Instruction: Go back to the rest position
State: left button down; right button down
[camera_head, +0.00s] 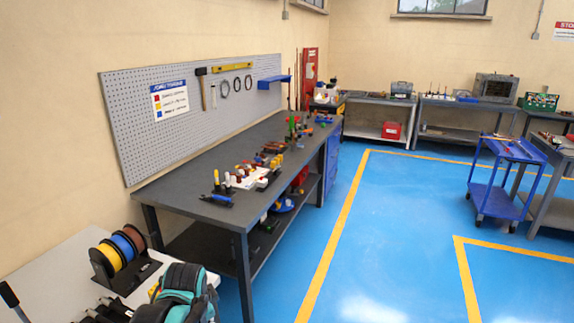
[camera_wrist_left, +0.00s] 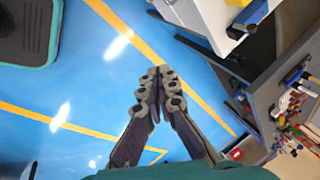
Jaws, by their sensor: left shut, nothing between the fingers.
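My left gripper (camera_wrist_left: 156,82) shows in the left wrist view. Its two dark fingers come together at the tips, with nothing held between them. Blue floor with yellow lines lies behind it, and the gripper touches nothing that I can see. In the head view, a teal and black part of my own arm shows at the bottom left, beside a white table; its fingers cannot be made out there. My right gripper is in neither view.
The white table (camera_head: 50,262) with cable spools (camera_head: 122,246) stands at the near left. Beyond it is a long dark workbench (camera_head: 170,188) with tools and parts, below a pegboard (camera_head: 130,120). A blue cart (camera_head: 505,150) stands at right. The blue floor (camera_head: 390,225) between is clear.

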pick_arm(q)
jog(key=s+d+n+t+h, duration=0.1)
jog(key=s+d+n+t, duration=0.1)
jog(key=s+n, duration=0.8)
jog(key=s+d, duration=0.1)
jog(key=s, duration=0.3)
jog(key=shift+s+f+t, duration=0.2)
jog(key=shift+f+t, duration=0.1)
jog(key=shift+t, duration=0.1)
jog(key=shift+a, duration=0.15)
